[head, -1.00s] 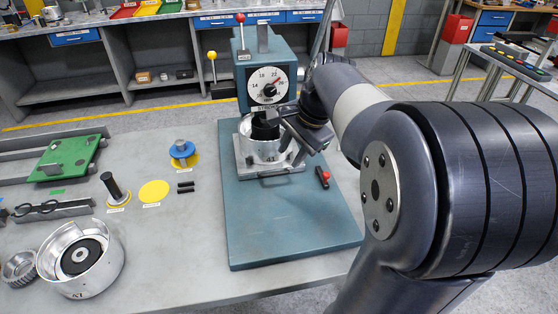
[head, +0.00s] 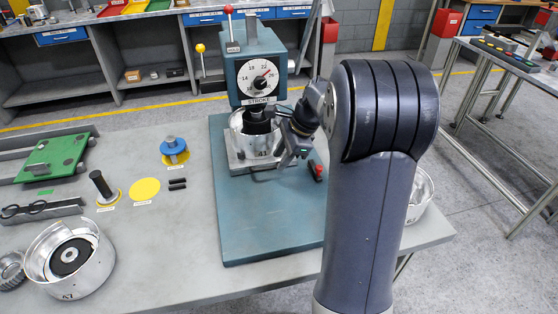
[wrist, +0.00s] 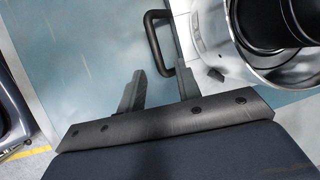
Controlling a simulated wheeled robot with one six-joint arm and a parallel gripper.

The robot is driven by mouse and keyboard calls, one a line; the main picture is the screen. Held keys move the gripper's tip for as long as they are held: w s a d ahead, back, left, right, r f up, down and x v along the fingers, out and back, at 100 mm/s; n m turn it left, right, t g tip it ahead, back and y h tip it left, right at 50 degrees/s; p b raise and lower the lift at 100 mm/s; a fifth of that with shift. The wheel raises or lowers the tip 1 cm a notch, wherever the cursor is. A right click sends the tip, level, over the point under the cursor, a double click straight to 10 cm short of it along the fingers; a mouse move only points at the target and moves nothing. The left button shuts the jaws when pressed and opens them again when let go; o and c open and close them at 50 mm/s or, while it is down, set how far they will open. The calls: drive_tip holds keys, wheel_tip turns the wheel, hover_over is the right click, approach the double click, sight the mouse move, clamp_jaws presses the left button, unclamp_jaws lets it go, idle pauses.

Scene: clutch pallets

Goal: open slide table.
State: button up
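The slide table (head: 236,161) is a grey plate at the foot of the teal press (head: 257,45), bearing a silver drum (head: 244,142) under the press's black ram. Its dark U-shaped handle (wrist: 155,38) shows clearly in the wrist view, and thinly at the plate's front in the head view (head: 264,179). My gripper (wrist: 158,84) is open, with its two fingers apart and the handle's near corner close to the gap between them. Contact cannot be told. In the head view my gripper (head: 288,160) is at the front right of the drum, partly hidden by the wrist.
A red-tipped black part (head: 316,171) lies right of my gripper on the teal base plate (head: 265,225). A second drum (head: 420,195) is partly behind my arm. Left are a large drum (head: 70,262), a yellow disc (head: 144,190) and a green plate (head: 55,158). The base plate's front is clear.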

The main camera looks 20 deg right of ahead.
drive_tip(key=shift+x, duration=1)
clamp_jaws()
